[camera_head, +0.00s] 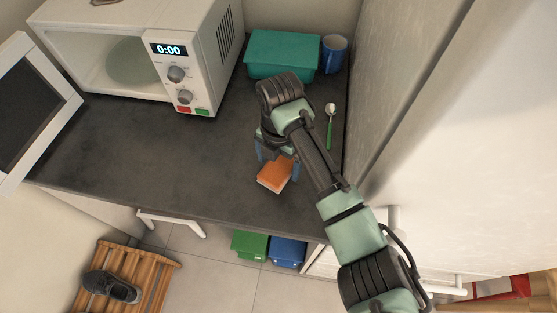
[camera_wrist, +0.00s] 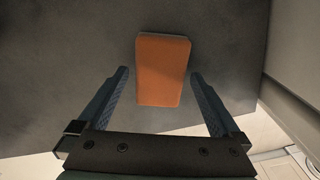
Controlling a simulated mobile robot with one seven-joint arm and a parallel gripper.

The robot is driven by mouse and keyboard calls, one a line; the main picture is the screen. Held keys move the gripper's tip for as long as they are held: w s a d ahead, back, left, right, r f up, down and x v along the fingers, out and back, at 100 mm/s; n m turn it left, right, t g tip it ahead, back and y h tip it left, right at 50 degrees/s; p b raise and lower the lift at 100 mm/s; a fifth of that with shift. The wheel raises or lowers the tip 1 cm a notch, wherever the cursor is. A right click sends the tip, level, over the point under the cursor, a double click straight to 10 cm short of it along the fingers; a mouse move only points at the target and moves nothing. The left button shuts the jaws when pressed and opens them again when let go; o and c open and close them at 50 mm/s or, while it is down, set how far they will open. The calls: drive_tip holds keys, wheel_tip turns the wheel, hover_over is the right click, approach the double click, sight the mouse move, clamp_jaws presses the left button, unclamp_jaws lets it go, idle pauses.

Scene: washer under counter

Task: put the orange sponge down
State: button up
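The orange sponge (camera_head: 275,174) appears to lie flat on the dark counter (camera_head: 190,160), near its front edge. It also shows in the wrist view (camera_wrist: 162,72), just beyond and partly between the fingertips. My gripper (camera_head: 276,158) is over the counter right by the sponge, its blue fingers pointing down. In the wrist view my gripper (camera_wrist: 160,75) is open, with a gap between each finger and the sponge. How high the fingertips are above the counter is hard to tell.
A white microwave (camera_head: 215,60) with its door open stands at the left. A teal box (camera_head: 282,54), a blue mug (camera_head: 334,53) and a green-handled spoon (camera_head: 330,125) are behind and right. A wall closes off the right side. The counter left of the sponge is clear.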

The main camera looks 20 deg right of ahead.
sight(279, 166)
drive_tip(key=shift+r, duration=0.15)
wheel_tip(279, 166, up, 12)
drive_tip(key=p, duration=1.1)
drive_tip(key=shift+d, duration=0.1)
